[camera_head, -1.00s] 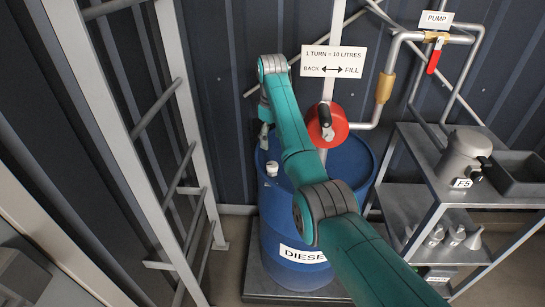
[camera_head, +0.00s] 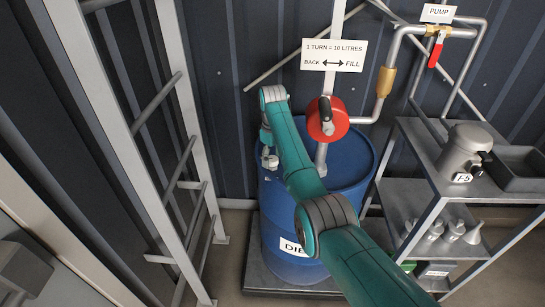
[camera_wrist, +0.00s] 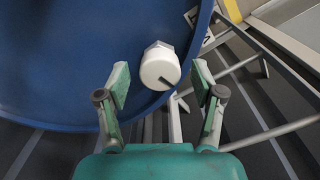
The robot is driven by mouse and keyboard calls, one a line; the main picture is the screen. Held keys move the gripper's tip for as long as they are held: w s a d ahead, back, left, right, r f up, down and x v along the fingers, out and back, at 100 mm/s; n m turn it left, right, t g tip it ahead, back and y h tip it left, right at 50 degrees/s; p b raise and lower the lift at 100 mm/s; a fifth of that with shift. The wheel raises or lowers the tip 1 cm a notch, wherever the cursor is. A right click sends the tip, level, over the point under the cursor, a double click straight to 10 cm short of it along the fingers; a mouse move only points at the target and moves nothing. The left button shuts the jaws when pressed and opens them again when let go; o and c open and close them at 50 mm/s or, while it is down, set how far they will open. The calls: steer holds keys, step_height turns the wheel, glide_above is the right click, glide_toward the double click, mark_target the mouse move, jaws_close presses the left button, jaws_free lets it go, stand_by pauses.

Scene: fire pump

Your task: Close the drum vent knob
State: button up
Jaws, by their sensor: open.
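The white drum vent knob (camera_wrist: 159,66) sits on top of the blue drum (camera_head: 345,165), near its rim. In the wrist view it is a round cap with a dark slot in its face. My gripper (camera_wrist: 160,84) is open, with one finger on each side of the knob's near edge. Visible gaps separate both fingers from the knob, and nothing is held. In the head view my gripper (camera_head: 269,160) is over the left part of the drum top, and the knob is largely hidden there by it.
The red hand pump (camera_head: 327,120) stands on the drum, right of my arm. A ladder (camera_head: 130,150) rises at the left. A shelf rack (camera_head: 435,190) with a grey can (camera_head: 463,150) stands at the right. A sign (camera_head: 333,55) hangs above the pump.

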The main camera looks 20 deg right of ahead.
steer(key=c, duration=1.1)
steer(key=shift+c, duration=0.2)
steer(key=shift+m, duration=0.4)
steer(key=m, duration=0.4)
steer(key=shift+m, duration=0.3)
steer(key=m, duration=0.9)
steer(key=shift+m, duration=2.7)
